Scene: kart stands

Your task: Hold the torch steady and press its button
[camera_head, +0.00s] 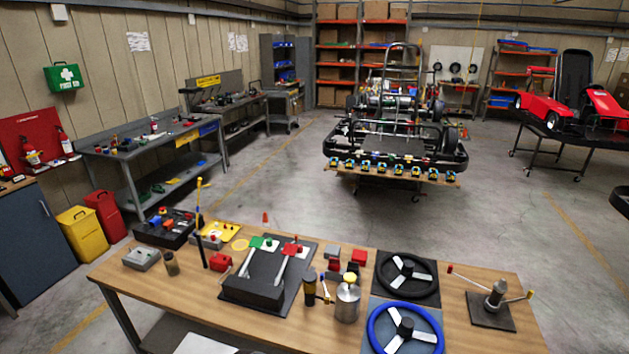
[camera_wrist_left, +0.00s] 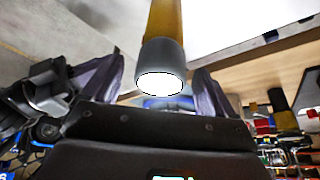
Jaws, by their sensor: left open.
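The torch (camera_wrist_left: 165,48) shows in the left wrist view, with a yellow body, a black head and a bright white lens facing the camera. Its body runs up out of the top of the picture, so its far end and what supports it are hidden. I cannot make out its button. My left gripper (camera_wrist_left: 160,66) is open, with one dark finger on each side of the torch head and a visible gap on both sides. Neither gripper shows in the head view. My right gripper is not in view.
In the head view a wooden table (camera_head: 140,291) holds a black pedal unit (camera_head: 254,287), two steering wheels (camera_head: 408,273) (camera_head: 405,328), a metal can (camera_head: 347,303) and a dark cylinder with a yellowish band (camera_head: 309,290). A kart frame on a stand (camera_head: 395,150) stands behind it.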

